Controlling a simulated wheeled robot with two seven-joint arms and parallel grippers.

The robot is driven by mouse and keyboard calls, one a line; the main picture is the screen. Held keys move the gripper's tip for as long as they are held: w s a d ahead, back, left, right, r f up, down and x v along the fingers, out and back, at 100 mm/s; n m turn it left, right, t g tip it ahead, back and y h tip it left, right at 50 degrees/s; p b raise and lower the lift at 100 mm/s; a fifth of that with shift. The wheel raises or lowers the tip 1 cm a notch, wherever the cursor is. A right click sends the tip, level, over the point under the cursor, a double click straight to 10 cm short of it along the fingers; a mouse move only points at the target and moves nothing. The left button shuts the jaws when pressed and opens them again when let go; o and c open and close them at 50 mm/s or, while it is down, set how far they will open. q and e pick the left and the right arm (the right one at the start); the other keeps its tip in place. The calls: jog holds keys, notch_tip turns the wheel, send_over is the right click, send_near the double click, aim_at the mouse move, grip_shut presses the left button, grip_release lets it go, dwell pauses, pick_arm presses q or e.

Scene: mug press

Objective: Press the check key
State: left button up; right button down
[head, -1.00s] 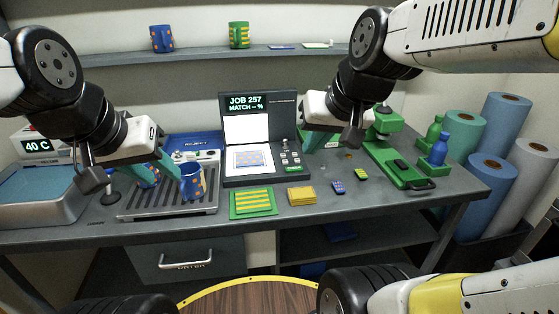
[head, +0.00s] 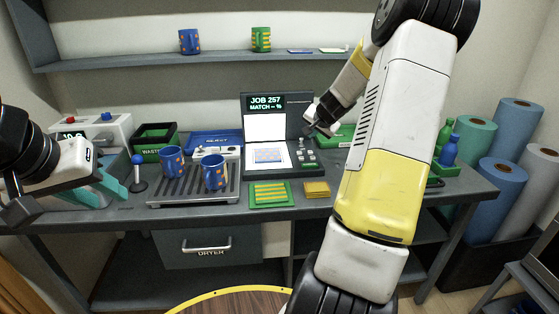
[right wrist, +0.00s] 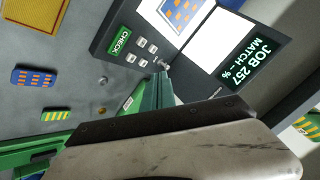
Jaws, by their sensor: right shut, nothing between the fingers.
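The check key (right wrist: 118,42) is a green key lettered CHECK at the console's edge in the right wrist view. It shows small in the head view (head: 310,166). The dark console (head: 283,97) has a screen reading JOB 257, MATCH with dashes and %. My right gripper (right wrist: 161,75) is shut and empty, its green fingertips beside a small silver knob and the small white keys, apart from the check key. In the head view my right arm hides part of the bench. My left gripper (head: 128,189) looks open and empty, left of the drip tray.
Two blue dotted mugs (head: 215,172) stand on the slatted tray (head: 165,197). A green striped sheet (head: 270,196) and an orange stack (head: 317,188) lie before the console.

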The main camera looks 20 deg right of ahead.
aim_at(311, 166)
jog(key=shift+w+d+f, duration=0.2)
jog(key=shift+d+f, duration=0.2)
jog(key=shift+f, duration=0.1)
jog(key=shift+f, duration=0.1)
jog(key=shift+f, duration=4.3)
jog(key=shift+f, duration=0.45)
jog(key=shift+f, duration=0.45)
jog(key=shift+r, duration=0.9)
